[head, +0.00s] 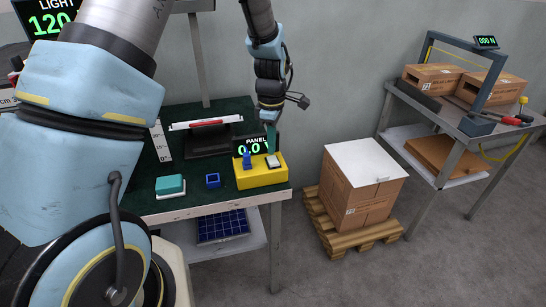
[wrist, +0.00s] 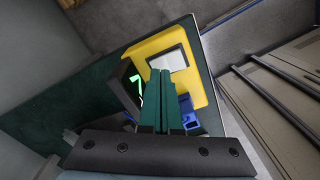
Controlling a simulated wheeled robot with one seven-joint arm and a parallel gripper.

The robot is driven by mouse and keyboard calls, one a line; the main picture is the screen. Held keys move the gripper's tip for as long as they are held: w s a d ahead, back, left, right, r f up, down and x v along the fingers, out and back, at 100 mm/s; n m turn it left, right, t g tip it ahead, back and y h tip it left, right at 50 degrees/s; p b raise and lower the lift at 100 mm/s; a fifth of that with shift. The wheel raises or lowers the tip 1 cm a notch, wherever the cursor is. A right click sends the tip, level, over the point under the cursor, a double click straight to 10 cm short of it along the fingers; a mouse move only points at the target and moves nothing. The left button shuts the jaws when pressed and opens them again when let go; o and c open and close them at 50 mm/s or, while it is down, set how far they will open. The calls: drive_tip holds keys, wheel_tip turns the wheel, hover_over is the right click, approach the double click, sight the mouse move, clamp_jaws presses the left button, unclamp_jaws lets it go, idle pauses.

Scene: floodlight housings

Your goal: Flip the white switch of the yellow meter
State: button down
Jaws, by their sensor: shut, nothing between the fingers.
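The yellow meter (head: 262,181) stands on the right front part of the dark green bench top, under a display (head: 253,146) reading PANEL 0.0 V. Its white switch (head: 273,161) is a flat plate in a dark frame on the top face; it also shows in the wrist view (wrist: 169,60). A blue part (head: 247,160) sits on the meter, left of the switch. My gripper (head: 271,151) points down over the meter, close to the switch. In the wrist view its green fingers (wrist: 160,73) are together and empty, their tips beside the switch. I cannot tell whether they touch it.
On the bench are a teal block (head: 170,184), a small blue open box (head: 213,181) and a dark stand with a red-and-white bar (head: 207,124). Cartons on a pallet (head: 358,236) stand right of the bench. A metal table (head: 455,124) with boxes is farther right.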

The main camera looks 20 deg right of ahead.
sight(272, 158)
wheel_tip(272, 158, up, 5)
drive_tip(key=p, duration=0.3)
drive_tip(key=shift+r+p, duration=0.15)
drive_tip(key=shift+p, duration=0.15)
drive_tip(key=w+a+r+m, duration=0.1)
drive_tip(key=a+r+m, duration=0.4)
drive_tip(key=a, duration=1)
drive_tip(key=s+a+r+m, duration=0.2)
drive_tip(key=s+a+m, duration=0.1)
drive_tip(key=a, duration=0.4)
drive_tip(key=s+a+r+m+t, duration=0.1)
drive_tip(key=s+a+r+m, duration=0.2)
drive_tip(key=a, duration=0.5)
drive_tip(key=shift+s+a+m+t, duration=0.3)
drive_tip(key=shift+s, duration=0.45)
